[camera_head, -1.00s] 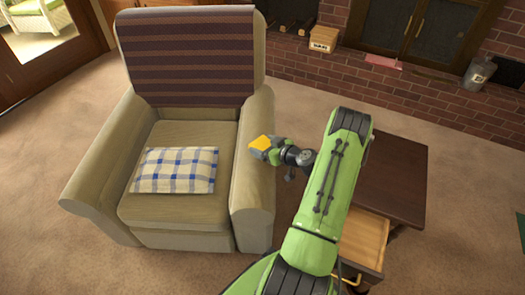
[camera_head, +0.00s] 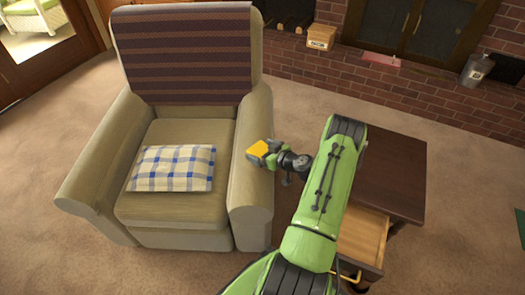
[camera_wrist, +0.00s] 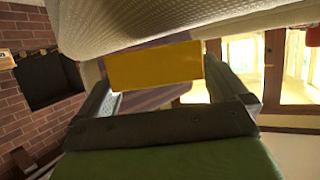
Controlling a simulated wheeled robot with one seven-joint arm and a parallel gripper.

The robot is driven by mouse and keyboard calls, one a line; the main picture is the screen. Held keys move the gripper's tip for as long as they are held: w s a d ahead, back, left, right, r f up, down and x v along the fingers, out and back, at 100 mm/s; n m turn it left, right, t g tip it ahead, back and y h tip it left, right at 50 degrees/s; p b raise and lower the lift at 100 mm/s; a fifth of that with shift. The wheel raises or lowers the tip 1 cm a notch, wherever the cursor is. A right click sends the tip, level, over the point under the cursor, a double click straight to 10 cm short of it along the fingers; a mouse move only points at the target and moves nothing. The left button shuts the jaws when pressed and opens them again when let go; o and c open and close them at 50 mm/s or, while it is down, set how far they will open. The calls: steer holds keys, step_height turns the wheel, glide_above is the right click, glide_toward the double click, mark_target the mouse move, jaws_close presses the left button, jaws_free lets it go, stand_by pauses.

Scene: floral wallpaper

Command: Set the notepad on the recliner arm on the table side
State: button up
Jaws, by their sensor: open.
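The notepad (camera_head: 259,147) is a small yellow-orange block at the top of the recliner's right-hand arm (camera_head: 251,195), the arm on the side of the dark wooden table (camera_head: 398,180). My gripper (camera_head: 263,153) is open around the notepad, reaching in from the right. In the wrist view, the yellow notepad (camera_wrist: 155,66) lies between the two spread dark fingers, close against the pale ribbed fabric. Whether the notepad bears fully on the arm is hard to tell, because its underside is hidden.
A blue-checked cushion (camera_head: 172,168) lies on the recliner seat, and a striped cover (camera_head: 185,55) hangs over its back. The table's drawer (camera_head: 362,240) is pulled open. A brick hearth (camera_head: 420,85) stands behind. Carpet is clear at the left.

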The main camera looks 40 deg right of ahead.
steer(key=p+v, duration=0.3)
steer(key=v, duration=0.9)
steer(key=w+a+r+n+g+y, duration=0.2)
steer(key=w+a+r+g, duration=0.15)
steer(key=a+r, duration=0.65)
steer(key=w+a+r+n+g+y, duration=0.2)
steer(key=a+r+n+g, duration=0.15)
steer(key=a+r, duration=0.65)
steer(key=s+a+r+m+h, duration=0.2)
steer(key=s+a+r, duration=0.2)
steer(key=s+a, duration=0.2)
steer(key=s+a+r+m+g+h, duration=0.1)
steer(key=s+a+r+m, duration=0.2)
steer(key=s+a, duration=0.3)
steer(key=s+r, duration=0.1)
steer(key=s, duration=0.4)
steer(key=shift+s+h, duration=0.25)
steer(key=shift+h, duration=0.15)
